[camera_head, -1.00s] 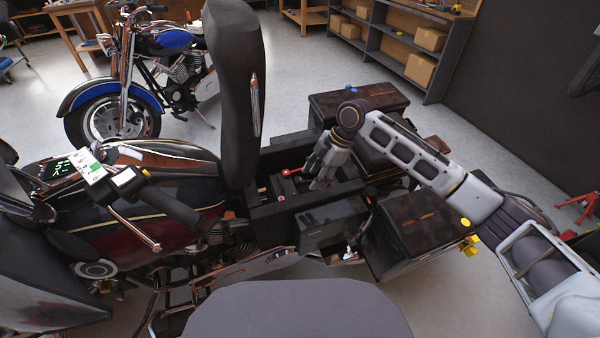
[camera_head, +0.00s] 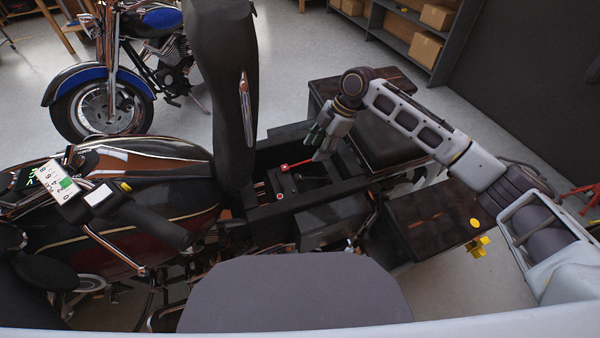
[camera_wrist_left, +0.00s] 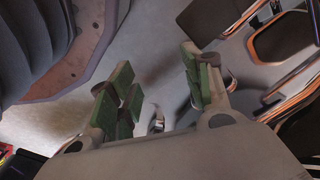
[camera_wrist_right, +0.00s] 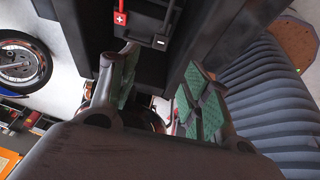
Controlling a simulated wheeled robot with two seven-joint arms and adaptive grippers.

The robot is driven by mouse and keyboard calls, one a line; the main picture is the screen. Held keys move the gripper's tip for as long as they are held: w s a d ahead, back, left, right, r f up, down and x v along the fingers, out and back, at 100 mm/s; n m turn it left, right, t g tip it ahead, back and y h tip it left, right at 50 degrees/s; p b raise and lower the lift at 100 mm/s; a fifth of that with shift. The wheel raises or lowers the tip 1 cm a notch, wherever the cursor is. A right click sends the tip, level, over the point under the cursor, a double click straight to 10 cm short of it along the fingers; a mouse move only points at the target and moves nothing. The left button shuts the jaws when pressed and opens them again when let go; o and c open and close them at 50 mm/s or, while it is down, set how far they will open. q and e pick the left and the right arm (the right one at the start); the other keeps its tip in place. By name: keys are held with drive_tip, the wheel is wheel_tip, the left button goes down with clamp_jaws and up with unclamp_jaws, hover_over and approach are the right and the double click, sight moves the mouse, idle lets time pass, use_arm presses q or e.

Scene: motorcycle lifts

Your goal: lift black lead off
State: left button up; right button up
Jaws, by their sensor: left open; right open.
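In the right wrist view, a black lead end with a white minus mark (camera_wrist_right: 160,41) lies on the battery (camera_wrist_right: 148,15), right of a red lead end with a plus mark (camera_wrist_right: 121,17). My right gripper (camera_head: 319,146) is open and empty over the open seat bay, near the red lead (camera_head: 298,165). Its green-padded fingers (camera_wrist_right: 158,88) show below the black lead in the wrist picture, apart from it.
The raised seat (camera_head: 221,90) stands left of the bay. Black frame rails (camera_head: 275,217) bound the bay closely. A side case (camera_head: 430,212) sits at the right. A blue motorcycle (camera_head: 115,95) and shelves (camera_head: 410,40) stand behind, with open floor between.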

sight(299, 176)
drive_tip(key=b+x, duration=0.2)
drive_tip(key=x, duration=0.9)
drive_tip(key=shift+a+f, duration=0.15)
drive_tip(key=shift+f, duration=0.15)
drive_tip(key=shift+a+f, duration=0.25)
drive_tip(key=shift+f, duration=0.4)
drive_tip(key=shift+a+f, duration=0.15)
drive_tip(key=shift+f, duration=0.2)
use_arm(q)
wheel_tip(299, 176, up, 7)
drive_tip(key=d, duration=0.2)
drive_tip(key=shift+w+g, duration=0.3)
drive_tip(key=shift+w, duration=0.1)
use_arm(e)
drive_tip(key=shift+c, duration=0.2)
use_arm(q)
drive_tip(key=shift+w, duration=0.2)
use_arm(e)
clamp_jaws()
